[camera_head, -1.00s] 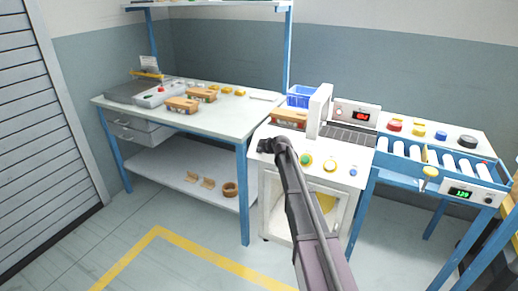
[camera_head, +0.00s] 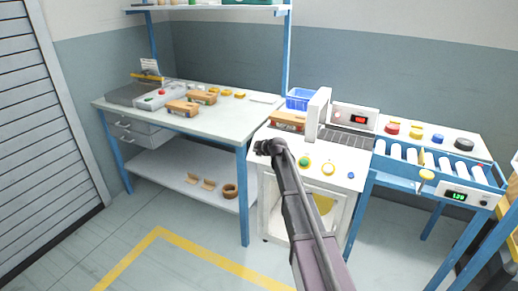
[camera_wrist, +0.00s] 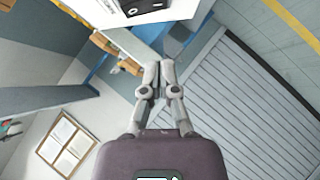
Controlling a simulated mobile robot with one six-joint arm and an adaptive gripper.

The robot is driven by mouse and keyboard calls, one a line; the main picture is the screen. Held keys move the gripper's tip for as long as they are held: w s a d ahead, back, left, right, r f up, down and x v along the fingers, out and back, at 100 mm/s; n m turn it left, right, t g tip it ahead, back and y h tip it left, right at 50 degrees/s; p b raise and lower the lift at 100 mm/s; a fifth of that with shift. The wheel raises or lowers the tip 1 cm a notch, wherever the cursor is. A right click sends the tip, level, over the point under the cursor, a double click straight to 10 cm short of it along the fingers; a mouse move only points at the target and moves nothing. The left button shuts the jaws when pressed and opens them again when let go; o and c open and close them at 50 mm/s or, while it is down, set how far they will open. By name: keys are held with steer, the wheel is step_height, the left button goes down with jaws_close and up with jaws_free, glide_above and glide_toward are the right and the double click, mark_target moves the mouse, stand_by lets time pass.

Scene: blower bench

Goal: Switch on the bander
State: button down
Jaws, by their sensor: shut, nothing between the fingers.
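The bander is the white cabinet machine (camera_head: 290,213) in the middle, with a white upright arch (camera_head: 318,115) and a box with a red-lit display (camera_head: 358,118) at its back. On its white top are a green button (camera_head: 305,161) in a yellow ring, a pale button in a yellow ring (camera_head: 328,169) and a small blue button (camera_head: 351,175). My gripper (camera_head: 265,147) is over the top's front left corner, left of the green button; contact cannot be told. In the wrist view its two fingers (camera_wrist: 158,68) are together, with nothing between them.
A brown carton (camera_head: 288,120) and a blue bin (camera_head: 299,98) are behind my gripper. A workbench (camera_head: 222,120) with cartons stands left. A shelf (camera_head: 173,172) is under the workbench.

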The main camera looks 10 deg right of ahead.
steer(key=s+f+p+v, duration=0.1)
steer(key=p+v, duration=0.3)
steer(key=v, duration=0.6)
steer(key=shift+a, duration=0.35)
steer(key=s+d+f+m+g+h, duration=0.1)
steer(key=s+f+m+g+h, duration=0.25)
steer(key=s, duration=0.85)
steer(key=s+f+m+g, duration=0.2)
steer(key=s+m+g, duration=0.3)
steer(key=s, duration=0.6)
steer(key=s+d+f+m+g+h, duration=0.1)
steer(key=s+f+m+g, duration=0.15)
steer(key=s+m, duration=0.65)
step_height(320, 180, up, 13)
steer(key=s+n+p, duration=0.2)
steer(key=p, duration=1.1)
steer(key=shift+s+n+p, duration=0.25)
steer(key=shift+n+p, duration=0.1)
